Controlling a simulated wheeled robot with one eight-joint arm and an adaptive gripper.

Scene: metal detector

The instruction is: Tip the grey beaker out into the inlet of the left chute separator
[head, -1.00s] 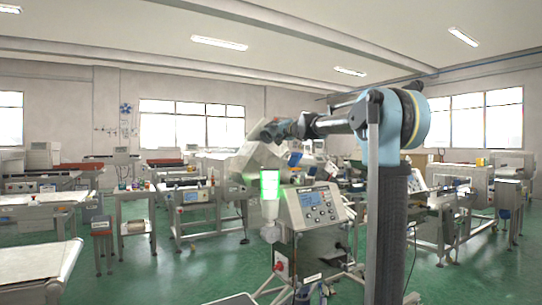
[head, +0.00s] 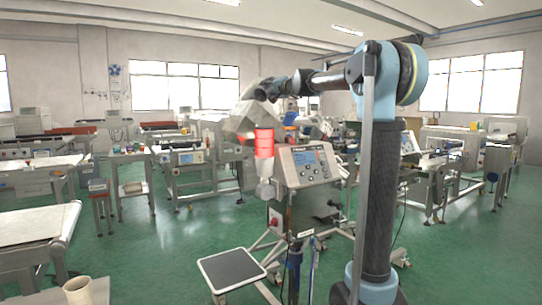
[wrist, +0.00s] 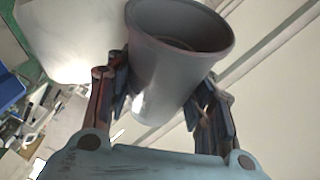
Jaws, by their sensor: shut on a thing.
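My gripper (wrist: 165,100) is shut on the grey beaker (wrist: 172,65), with its fingers on either side of the beaker's wall. The beaker's open mouth faces the top of the wrist view, and no contents can be made out inside. In the head view my gripper (head: 268,90) is high beside the pale hopper-like top (head: 243,115) of the left chute separator. The beaker cannot be clearly told from that pale shape there. The separator's control panel (head: 309,163) and red-lit section (head: 264,143) are below my gripper. The inlet opening is not clearly visible.
A cream cup (head: 78,290) stands at the lower left, near a white-topped table (head: 35,228). A dark-topped step (head: 231,269) is on the green floor in front of the separator. Other machines and benches fill the back.

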